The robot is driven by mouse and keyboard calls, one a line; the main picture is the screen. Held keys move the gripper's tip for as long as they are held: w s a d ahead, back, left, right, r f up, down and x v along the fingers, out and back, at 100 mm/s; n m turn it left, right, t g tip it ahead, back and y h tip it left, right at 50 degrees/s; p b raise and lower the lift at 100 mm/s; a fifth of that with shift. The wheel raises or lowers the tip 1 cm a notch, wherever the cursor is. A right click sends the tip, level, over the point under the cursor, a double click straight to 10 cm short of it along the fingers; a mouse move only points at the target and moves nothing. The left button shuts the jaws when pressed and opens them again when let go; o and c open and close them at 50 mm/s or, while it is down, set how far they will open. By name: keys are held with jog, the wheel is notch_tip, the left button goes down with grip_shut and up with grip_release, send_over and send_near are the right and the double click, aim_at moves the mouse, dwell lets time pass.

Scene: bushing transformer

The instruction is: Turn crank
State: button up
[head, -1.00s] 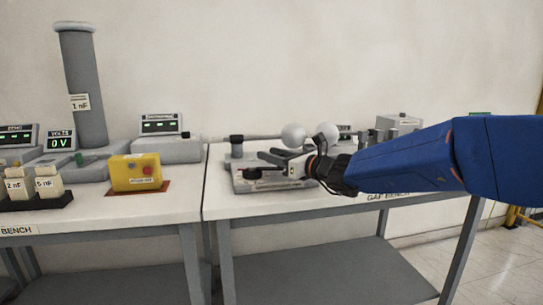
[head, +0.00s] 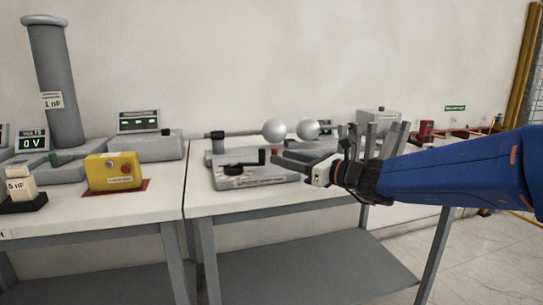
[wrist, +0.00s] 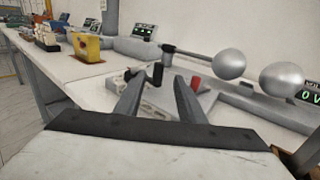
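The crank (head: 240,169) is a dark flat arm with an upright black handle (head: 262,156). It sits on a grey base unit (head: 262,181) on the right-hand bench. In the wrist view, the black handle (wrist: 157,73) stands just beyond the gap between my fingertips. My gripper (head: 283,163) is to the right of the crank in the head view, with its fingers pointing towards it. In the wrist view, my gripper (wrist: 157,84) has its two fingers well apart with nothing held between them. Part of the base is hidden behind the fingers.
A yellow box (head: 114,171) with a red button sits on the left bench. A tall grey column (head: 55,85) and a volt display (head: 32,142) stand further left. Bench space in front of the yellow box is clear.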

jog(key=shift+v, duration=2.4)
jog(key=s+d+f+n+g+h, duration=0.2)
jog(key=s+f+n+g, duration=0.1)
jog(key=s+f+n, duration=0.5)
jog(key=s+d+f+n+g+h, duration=0.1)
jog(key=s+f+n+g+h, duration=0.2)
jog(key=s+f+n, duration=0.5)
jog(key=s+d+f+n+h, duration=0.3)
jog(key=s+d+n+h, duration=0.1)
jog(key=s+d, duration=0.3)
jog(key=s+d+f+n+h, duration=0.4)
jog(key=s+d, duration=0.3)
jog(key=d, duration=0.4)
jog(key=shift+s+n+g+h, duration=0.25)
jog(key=shift+n+h, duration=0.25)
jog(key=shift+n, duration=0.4)
